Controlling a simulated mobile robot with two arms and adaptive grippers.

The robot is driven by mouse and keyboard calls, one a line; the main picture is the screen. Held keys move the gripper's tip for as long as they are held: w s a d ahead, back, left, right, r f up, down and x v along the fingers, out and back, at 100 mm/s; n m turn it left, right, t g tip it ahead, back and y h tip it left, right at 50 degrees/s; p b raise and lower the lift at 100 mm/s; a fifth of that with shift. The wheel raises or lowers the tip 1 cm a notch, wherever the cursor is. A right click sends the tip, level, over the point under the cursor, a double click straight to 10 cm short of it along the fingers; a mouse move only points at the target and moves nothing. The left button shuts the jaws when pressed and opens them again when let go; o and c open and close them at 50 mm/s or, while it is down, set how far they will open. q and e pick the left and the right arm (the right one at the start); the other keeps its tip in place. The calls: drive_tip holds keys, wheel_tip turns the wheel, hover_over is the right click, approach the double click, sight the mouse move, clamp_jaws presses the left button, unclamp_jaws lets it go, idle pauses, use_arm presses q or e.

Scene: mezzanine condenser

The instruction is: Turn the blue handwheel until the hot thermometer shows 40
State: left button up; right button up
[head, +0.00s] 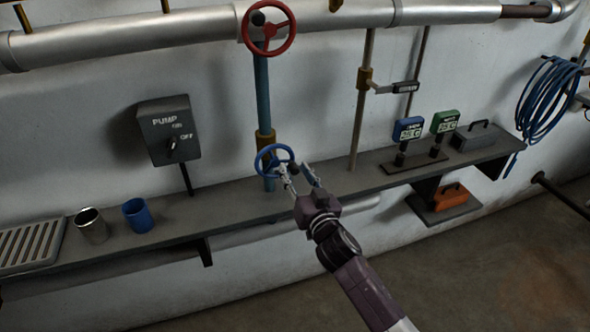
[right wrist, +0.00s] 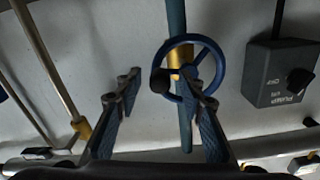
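The blue handwheel (head: 274,146) sits low on a vertical blue pipe above the shelf. It also shows in the right wrist view (right wrist: 222,66), with a black knob (right wrist: 160,81) on its left rim. My right gripper (head: 297,172) is open at the wheel's right side. In the right wrist view its fingers (right wrist: 166,88) stand apart with the knob appearing between them; I cannot tell whether they touch it. A blue thermometer display (head: 408,129) and a green one (head: 444,121) stand on the shelf at right; their labels and digits are too small to read surely. My left gripper is out of view.
A red handwheel (head: 269,28) is higher on the same pipe. A pump switch box (head: 169,130) is at left. A metal cup (head: 91,226), a blue cup (head: 138,216) and a grey toolbox (head: 476,136) stand on the shelf (head: 232,202). A blue hose (head: 548,100) hangs at right.

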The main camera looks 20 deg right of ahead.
drive_tip(key=shift+w, duration=0.3)
drive_tip(key=shift+c, duration=0.6)
clamp_jaws()
